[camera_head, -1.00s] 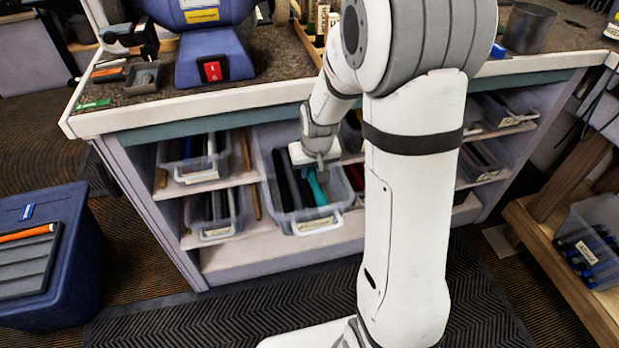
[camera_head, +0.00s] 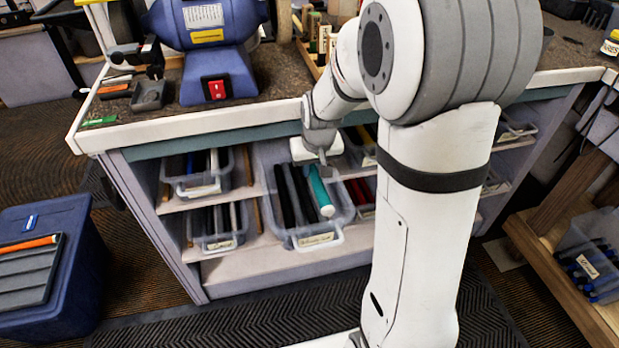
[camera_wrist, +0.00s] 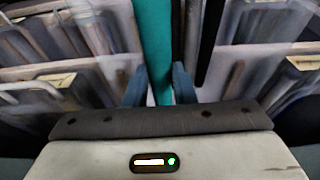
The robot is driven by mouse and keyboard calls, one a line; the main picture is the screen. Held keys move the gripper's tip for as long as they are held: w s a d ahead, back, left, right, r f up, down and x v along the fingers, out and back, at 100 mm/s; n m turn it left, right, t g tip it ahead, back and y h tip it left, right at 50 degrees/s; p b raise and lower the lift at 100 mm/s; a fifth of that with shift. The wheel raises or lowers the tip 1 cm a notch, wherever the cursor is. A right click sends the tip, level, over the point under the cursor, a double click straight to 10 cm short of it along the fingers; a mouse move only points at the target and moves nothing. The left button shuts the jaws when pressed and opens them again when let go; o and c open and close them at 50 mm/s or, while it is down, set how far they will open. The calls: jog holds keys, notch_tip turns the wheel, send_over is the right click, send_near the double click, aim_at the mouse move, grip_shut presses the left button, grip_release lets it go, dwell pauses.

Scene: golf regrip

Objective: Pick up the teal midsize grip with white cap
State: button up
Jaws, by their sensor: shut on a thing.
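The teal grip (camera_head: 319,190) with a white cap at its near end is tilted above the clear bin (camera_head: 343,208) in the middle of the shelf unit. My gripper (camera_head: 322,160) is shut on the teal grip, and its fingers are small and partly hidden in the head view. In the wrist view the teal grip (camera_wrist: 154,45) runs between the two blue-grey fingers (camera_wrist: 158,90). Several black grips (camera_head: 290,198) lie in the same bin, left of the teal one.
Other clear bins (camera_head: 193,186) with grips stand on the shelves to either side. The worktop edge (camera_head: 230,122) overhangs the bins. A blue bench grinder (camera_head: 215,60) stands on the worktop. A blue tub (camera_head: 50,290) is at the left, a wooden rack (camera_head: 555,265) at the right.

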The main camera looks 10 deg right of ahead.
aim_at(314, 169)
notch_tip(314, 169, up, 7)
jog(key=shift+f+p, duration=0.2)
jog(key=shift+p, duration=0.35)
jog(key=s+a, duration=0.3)
jog(key=s, duration=0.2)
jog(key=s+a, duration=0.3)
jog(key=s, duration=0.2)
jog(key=s+a, duration=0.2)
jog(key=s, duration=0.3)
jog(key=shift+s+a+f, duration=0.35)
jog(key=shift+s+a, duration=0.05)
notch_tip(314, 169, up, 5)
jog(key=p, duration=0.4)
